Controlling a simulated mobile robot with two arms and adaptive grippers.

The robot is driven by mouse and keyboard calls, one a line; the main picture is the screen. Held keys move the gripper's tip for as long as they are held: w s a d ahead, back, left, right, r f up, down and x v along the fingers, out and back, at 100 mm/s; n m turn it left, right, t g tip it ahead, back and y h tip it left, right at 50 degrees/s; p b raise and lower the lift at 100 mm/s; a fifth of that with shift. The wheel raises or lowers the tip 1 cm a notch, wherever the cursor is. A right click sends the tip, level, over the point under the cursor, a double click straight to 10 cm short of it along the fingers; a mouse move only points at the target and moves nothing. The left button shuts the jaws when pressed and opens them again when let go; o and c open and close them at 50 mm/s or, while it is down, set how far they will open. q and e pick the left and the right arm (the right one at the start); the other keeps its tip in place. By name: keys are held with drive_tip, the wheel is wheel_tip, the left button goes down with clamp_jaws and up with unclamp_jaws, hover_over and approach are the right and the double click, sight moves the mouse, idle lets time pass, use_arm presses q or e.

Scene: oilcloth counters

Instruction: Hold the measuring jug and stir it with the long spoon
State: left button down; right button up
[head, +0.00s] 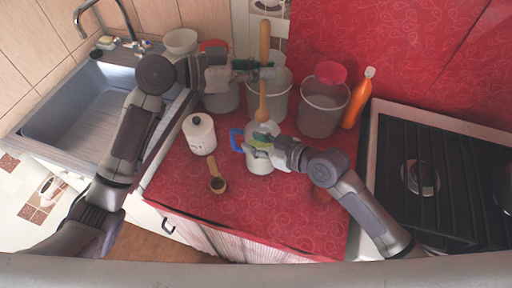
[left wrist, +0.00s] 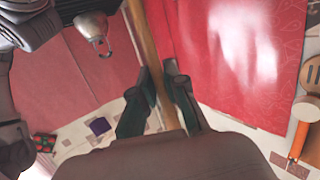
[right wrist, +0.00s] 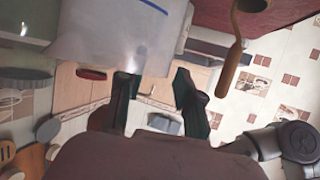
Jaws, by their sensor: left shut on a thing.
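The long wooden spoon (head: 264,45) stands upright in the head view. My left gripper (head: 266,70) is shut around its shaft; the shaft also passes between the fingers in the left wrist view (left wrist: 143,40). The measuring jug (head: 259,163), pale with a blue handle on its left, stands on the red counter below the spoon. It also shows as a pale wall in the right wrist view (right wrist: 120,35). My right gripper (head: 257,147) is at the jug, partly covering it, with its fingers apart. I cannot tell whether the spoon's lower end is inside the jug.
Grey containers (head: 322,112) and an orange bottle (head: 357,100) line the back. The sink (head: 60,105) is left, the stove (head: 440,180) right. The front counter is mostly clear.

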drive_tip(key=v, duration=1.1)
drive_tip(key=shift+s, duration=0.1)
